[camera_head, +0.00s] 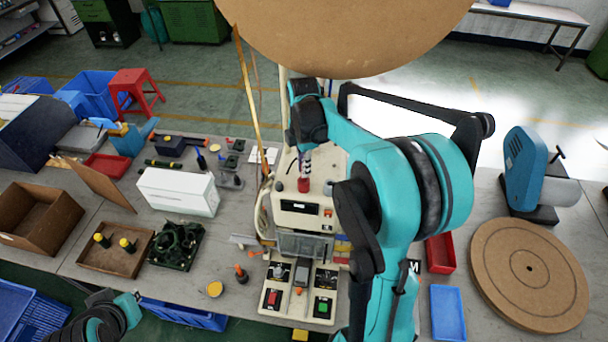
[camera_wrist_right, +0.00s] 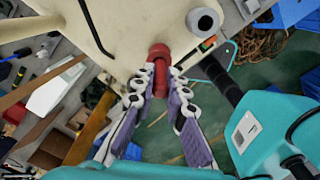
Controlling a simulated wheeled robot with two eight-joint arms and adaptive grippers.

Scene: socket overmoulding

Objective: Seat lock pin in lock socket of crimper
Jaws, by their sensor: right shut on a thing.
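The crimper (camera_head: 300,222) is a beige machine with a small display, standing on the bench in the middle of the head view. Its pale top (camera_wrist_right: 120,45) fills the upper part of the right wrist view. My right gripper (camera_head: 305,174) reaches down over the crimper's top. Its fingertips (camera_wrist_right: 160,86) are closed around the red lock pin (camera_wrist_right: 160,54), which stands at the machine's top face. The red pin (camera_head: 304,185) also shows below the fingers in the head view. The lock socket is hidden, so I cannot tell how deep the pin sits. My left gripper is not visible.
A white box (camera_head: 178,192), a wooden tray (camera_head: 115,262) and a dark green fixture (camera_head: 177,244) stand left of the crimper. A red bin (camera_head: 440,254) and a blue bin (camera_head: 448,312) lie right of it. A large brown disc (camera_head: 350,35) hangs across the top.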

